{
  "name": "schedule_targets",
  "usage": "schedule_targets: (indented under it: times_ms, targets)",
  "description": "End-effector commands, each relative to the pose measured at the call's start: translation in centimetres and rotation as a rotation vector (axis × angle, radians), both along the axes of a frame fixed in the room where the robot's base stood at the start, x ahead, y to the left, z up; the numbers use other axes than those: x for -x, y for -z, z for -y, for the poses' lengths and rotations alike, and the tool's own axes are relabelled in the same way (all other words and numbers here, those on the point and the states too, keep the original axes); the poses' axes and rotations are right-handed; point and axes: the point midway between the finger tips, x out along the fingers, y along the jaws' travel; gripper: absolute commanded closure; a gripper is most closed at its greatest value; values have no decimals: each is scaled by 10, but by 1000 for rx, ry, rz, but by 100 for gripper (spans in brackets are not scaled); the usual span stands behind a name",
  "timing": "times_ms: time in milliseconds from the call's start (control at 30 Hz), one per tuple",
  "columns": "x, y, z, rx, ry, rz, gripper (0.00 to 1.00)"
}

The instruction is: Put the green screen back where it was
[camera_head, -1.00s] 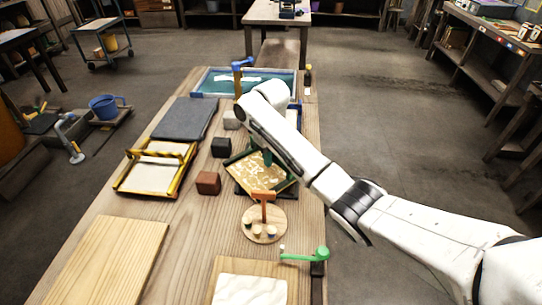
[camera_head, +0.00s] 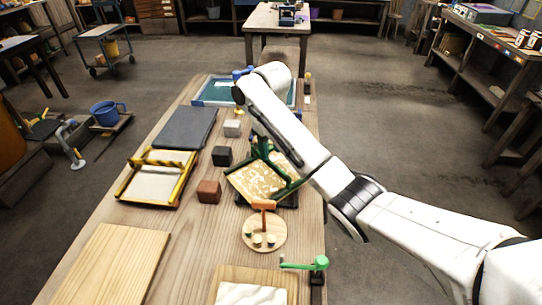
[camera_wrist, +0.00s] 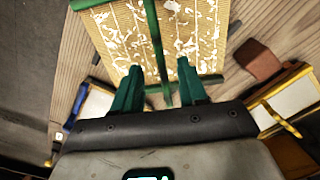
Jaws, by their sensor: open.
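The green screen (camera_head: 252,183) has a green frame, a tan mesh with white flecks and a green bar across it. It sits at the right side of the table, at an angle over a dark base (camera_head: 290,203). My gripper (camera_head: 262,148) is at the screen's far side, partly hidden by my arm. In the wrist view my gripper (camera_wrist: 159,85) has its dark green fingers apart, one on each side of the screen's green bar (camera_wrist: 157,45). The fingers do not look closed on it. Whether the screen rests flat is unclear.
A yellow-framed screen (camera_head: 157,182), a black block (camera_head: 222,155), a brown block (camera_head: 208,191) and a grey block (camera_head: 232,128) lie to the left. A round board (camera_head: 264,232) with an orange stand is in front. A blue-framed vat (camera_head: 215,92) is behind.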

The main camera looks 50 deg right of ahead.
Motion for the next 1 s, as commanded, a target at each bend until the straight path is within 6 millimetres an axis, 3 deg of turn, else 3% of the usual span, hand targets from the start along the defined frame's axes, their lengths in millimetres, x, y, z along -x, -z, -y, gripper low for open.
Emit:
schedule_targets:
  times_ms: [33, 333, 1000]
  targets:
    - [0, -17, 1, 2, 1, 1, 58]
    - [0, -45, 1, 1, 1, 1, 58]
    - [0, -50, 0, 0, 0, 1, 58]
